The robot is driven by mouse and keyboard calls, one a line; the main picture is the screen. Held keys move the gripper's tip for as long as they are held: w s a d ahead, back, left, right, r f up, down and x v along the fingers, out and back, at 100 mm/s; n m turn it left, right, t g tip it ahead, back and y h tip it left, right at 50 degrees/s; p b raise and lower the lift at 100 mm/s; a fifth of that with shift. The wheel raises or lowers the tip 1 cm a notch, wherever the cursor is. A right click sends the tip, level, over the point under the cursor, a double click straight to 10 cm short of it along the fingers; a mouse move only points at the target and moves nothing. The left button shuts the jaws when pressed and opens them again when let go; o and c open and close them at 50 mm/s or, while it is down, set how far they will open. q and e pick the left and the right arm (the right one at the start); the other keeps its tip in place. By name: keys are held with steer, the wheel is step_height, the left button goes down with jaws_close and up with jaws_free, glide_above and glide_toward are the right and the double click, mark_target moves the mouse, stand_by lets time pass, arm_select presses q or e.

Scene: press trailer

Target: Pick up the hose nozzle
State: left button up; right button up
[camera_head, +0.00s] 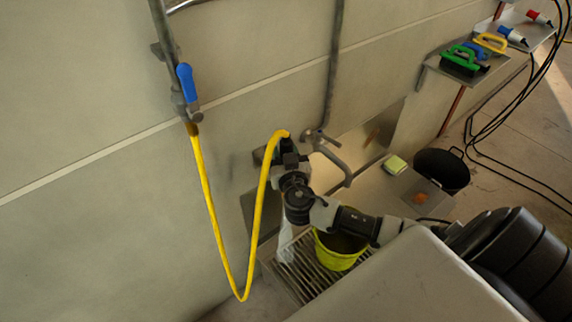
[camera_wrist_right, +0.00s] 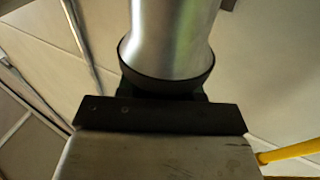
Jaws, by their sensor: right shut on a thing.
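The yellow hose (camera_head: 207,195) hangs from a wall tap with a blue lever, dips low and rises again to my right gripper (camera_head: 272,155). My right gripper is shut on the hose nozzle at the hose's raised end, close to the wall. In the head view my gripper and wrist mostly hide the nozzle. In the right wrist view a silver cylinder with a black rim, apparently the nozzle (camera_wrist_right: 170,35), stands beyond a dark bar. A piece of yellow hose (camera_wrist_right: 290,152) shows at the lower right there. My left gripper is not in view.
A yellow-green bucket (camera_head: 338,252) stands on a floor grate below my right forearm. A bent metal pipe (camera_head: 335,160) is just right of the gripper. A sponge (camera_head: 395,164) and black bucket (camera_head: 441,172) are farther right. A wall shelf (camera_head: 467,72) holds brushes.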

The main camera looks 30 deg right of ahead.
steer(key=shift+r, duration=0.1)
step_height(320, 180, up, 32)
steer(key=p, duration=1.1)
steer(key=shift+f+p, duration=0.25)
steer(key=shift+p, duration=0.1)
stand_by(0.9)
steer(key=s, duration=1)
steer(key=shift+d, duration=0.4)
stand_by(0.3)
steer(key=shift+f, duration=0.15)
